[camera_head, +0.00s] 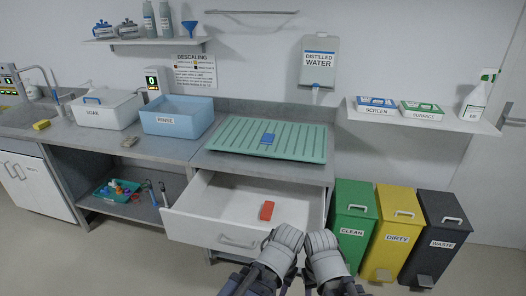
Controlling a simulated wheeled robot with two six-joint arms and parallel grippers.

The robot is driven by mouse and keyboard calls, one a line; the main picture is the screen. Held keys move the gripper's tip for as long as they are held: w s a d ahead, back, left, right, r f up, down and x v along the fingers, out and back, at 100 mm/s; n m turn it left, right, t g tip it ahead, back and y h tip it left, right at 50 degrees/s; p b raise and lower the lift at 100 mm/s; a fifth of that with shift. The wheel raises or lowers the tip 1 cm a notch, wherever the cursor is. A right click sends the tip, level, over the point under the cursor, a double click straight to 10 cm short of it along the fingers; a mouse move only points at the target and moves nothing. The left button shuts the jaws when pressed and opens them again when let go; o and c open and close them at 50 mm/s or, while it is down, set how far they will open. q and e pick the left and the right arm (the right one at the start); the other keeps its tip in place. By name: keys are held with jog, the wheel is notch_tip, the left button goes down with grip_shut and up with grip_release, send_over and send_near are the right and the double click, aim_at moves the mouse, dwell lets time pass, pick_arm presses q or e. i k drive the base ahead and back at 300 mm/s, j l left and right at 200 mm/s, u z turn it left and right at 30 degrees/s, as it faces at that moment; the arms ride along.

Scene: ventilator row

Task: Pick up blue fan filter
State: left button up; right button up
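A small flat blue piece (267,139), which looks like the blue fan filter, lies on the green ribbed drying mat (225,137) on the counter. My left arm's end (284,238) and my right arm's end (322,244) are side by side at the bottom centre, in front of the open drawer. Both are well below the blue piece in the picture and apart from it. Their fingers cannot be made out, so I cannot tell whether either gripper is open or shut.
The white drawer (200,209) is pulled out below the mat, with a red block (266,210) inside. A blue rinse tub (178,118) stands left of the mat. Green (353,213), yellow (396,232) and dark (437,238) bins stand at right. Most of the mat is clear.

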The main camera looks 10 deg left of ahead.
aim_at(267, 139)
jog(key=i+l+z, duration=0.15)
jog(key=z, duration=0.25)
jog(key=i+l+z, duration=0.1)
jog(key=i+z, duration=0.15)
jog(key=z, duration=0.2)
jog(key=i+u, duration=0.45)
jog(key=u, duration=0.2)
jog(key=i+l+u, duration=0.1)
jog(key=u, duration=0.25)
jog(key=i, duration=0.05)
